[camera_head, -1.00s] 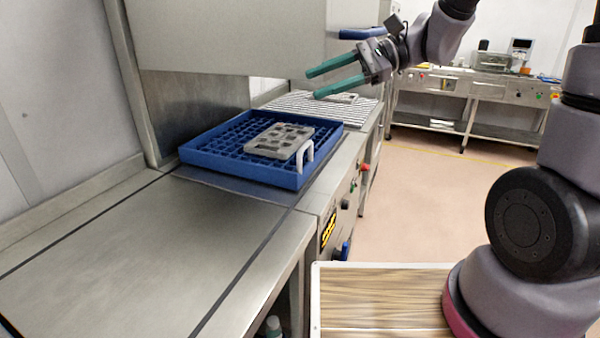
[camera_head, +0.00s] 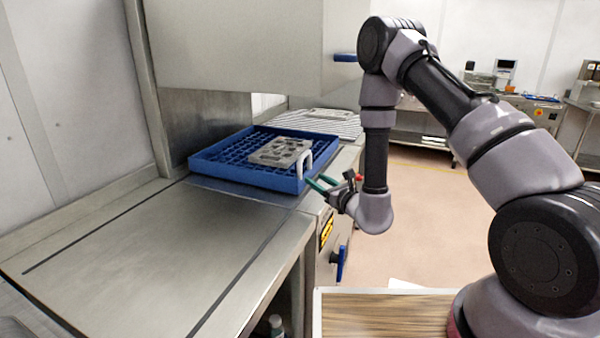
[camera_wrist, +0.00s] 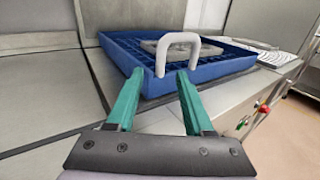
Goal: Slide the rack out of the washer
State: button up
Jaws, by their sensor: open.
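The blue rack (camera_head: 222,177) sits on the washer's bed (camera_head: 247,191), under the raised steel hood (camera_head: 235,45). A grey mould plate (camera_head: 280,150) with cut-outs lies in it. A white loop handle (camera_head: 304,160) stands up from the rack's near right side. My gripper (camera_head: 316,184) is open and empty, just right of the handle and at about rack height. In the wrist view the two green fingers of my gripper (camera_wrist: 159,84) point at the rack, and the handle (camera_wrist: 178,42) rises just beyond their tips, roughly between them. The fingers do not visibly grip it.
A bare steel table (camera_head: 140,255) lies in front of the washer on the left. A ribbed white surface (camera_head: 322,124) continues behind the rack. A blue lever (camera_head: 341,263) and a red button (camera_head: 359,178) are on the washer's front. Benches stand at the back.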

aim_at(301, 170)
jog(key=shift+w+f, duration=0.15)
jog(key=shift+f, duration=0.05)
jog(key=x, duration=1)
jog(key=shift+w+a, duration=0.1)
jog(key=shift+w, duration=0.1)
grip_shut()
dwell(0.9)
